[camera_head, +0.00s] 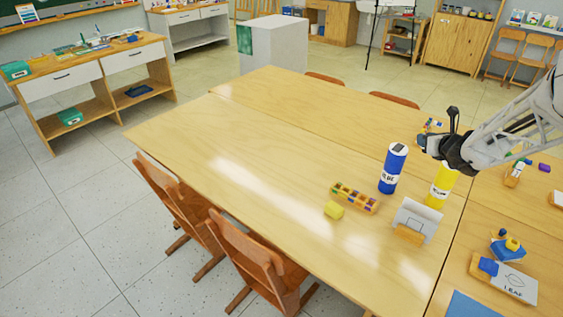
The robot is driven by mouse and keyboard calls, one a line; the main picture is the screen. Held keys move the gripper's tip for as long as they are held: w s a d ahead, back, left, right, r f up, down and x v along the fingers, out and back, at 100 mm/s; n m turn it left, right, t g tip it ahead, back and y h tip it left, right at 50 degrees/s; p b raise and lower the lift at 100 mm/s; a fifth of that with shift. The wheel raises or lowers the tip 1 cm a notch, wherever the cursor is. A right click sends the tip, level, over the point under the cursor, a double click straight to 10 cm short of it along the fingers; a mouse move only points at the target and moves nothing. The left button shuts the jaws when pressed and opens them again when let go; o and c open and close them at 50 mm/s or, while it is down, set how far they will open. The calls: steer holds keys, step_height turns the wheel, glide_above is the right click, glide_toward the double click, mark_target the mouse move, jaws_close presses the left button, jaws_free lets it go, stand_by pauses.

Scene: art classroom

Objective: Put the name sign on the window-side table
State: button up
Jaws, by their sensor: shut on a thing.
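A small white card on a wooden base (413,220), which looks like the name sign, stands at the near right of the large wooden table (260,150). I cannot read any name on it. My gripper (438,142) is over the right part of the tables, above and behind the card and apart from it. Its dark fingers are small in the picture. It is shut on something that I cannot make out. No window shows, so I cannot tell which table is window-side.
Wooden chairs (253,258) line the table's near-left side. The table's left half is clear. A shelf unit (95,80) stands at the left.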

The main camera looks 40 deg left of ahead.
steer(key=s+a+n+g+y, duration=0.1)
steer(key=s+a+n+g, duration=0.3)
steer(key=s+a, duration=1.1)
steer(key=s+a+n+g+y, duration=0.2)
steer(key=s+a+n+g, duration=0.25)
steer(key=s+a, duration=1.15)
steer(key=shift+m, duration=0.45)
steer(key=w+a+f, duration=0.1)
steer(key=f, duration=0.5)
steer(key=w+a+f, duration=0.1)
steer(key=f, duration=0.5)
steer(key=w+a+f, duration=0.1)
steer(key=w+f, duration=0.1)
steer(key=f, duration=0.4)
steer(key=shift+a+f, duration=0.2)
steer(key=shift+a, duration=0.2)
steer(key=shift+f, duration=0.8)
steer(key=shift+w, duration=0.1)
steer(key=w+a, duration=0.3)
steer(key=a, duration=0.1)
steer(key=w+a+f, duration=0.1)
steer(key=w+a, duration=0.6)
steer(key=a, duration=0.1)
steer(key=shift+w+f, duration=0.15)
steer(key=shift+f, duration=0.05)
